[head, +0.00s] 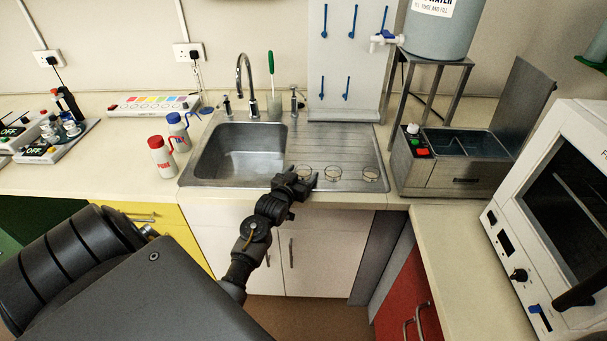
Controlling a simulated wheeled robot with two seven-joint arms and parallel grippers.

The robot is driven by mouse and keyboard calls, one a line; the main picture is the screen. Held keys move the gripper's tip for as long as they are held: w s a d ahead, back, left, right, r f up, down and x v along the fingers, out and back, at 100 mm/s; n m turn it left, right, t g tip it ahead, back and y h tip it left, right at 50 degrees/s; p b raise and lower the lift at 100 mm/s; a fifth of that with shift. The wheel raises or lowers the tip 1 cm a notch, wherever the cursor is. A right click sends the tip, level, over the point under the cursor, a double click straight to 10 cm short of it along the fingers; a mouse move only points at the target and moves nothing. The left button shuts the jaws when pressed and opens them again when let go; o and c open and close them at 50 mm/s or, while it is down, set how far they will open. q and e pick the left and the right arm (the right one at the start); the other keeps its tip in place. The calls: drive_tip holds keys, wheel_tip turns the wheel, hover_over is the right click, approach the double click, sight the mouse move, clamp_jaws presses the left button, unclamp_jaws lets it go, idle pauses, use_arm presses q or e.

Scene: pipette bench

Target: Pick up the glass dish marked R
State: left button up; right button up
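Three small clear glass dishes stand in a row on the ribbed drainboard right of the sink: a left dish (304,171), a middle dish (333,174) and a right dish (370,174). Their marks are too small to read, so I cannot tell which is R. My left gripper (303,182) is at the drainboard's front edge, at the left dish, partly covering it. Its fingers look spread apart, with the dish's rim showing just beyond them. I cannot tell whether they touch the glass. My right gripper is not in view.
The steel sink basin (240,152) lies left of the dishes, with a tap (247,85) behind. A pegboard (345,60) stands behind the drainboard. A steel water bath (450,160) stands to the right.

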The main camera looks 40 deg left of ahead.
use_arm(q)
drive_tip(key=c, duration=0.8)
drive_tip(key=shift+r, duration=0.1)
drive_tip(key=shift+r, duration=0.2)
wheel_tip(320, 180, up, 2)
drive_tip(key=shift+r+b, duration=0.1)
drive_tip(key=shift+b, duration=0.65)
drive_tip(key=s+d+r+b, duration=0.1)
drive_tip(key=s+d+r, duration=0.4)
drive_tip(key=s+r, duration=0.5)
drive_tip(key=v, duration=0.2)
drive_tip(key=shift+s+b, duration=0.3)
drive_tip(key=shift+s, duration=0.2)
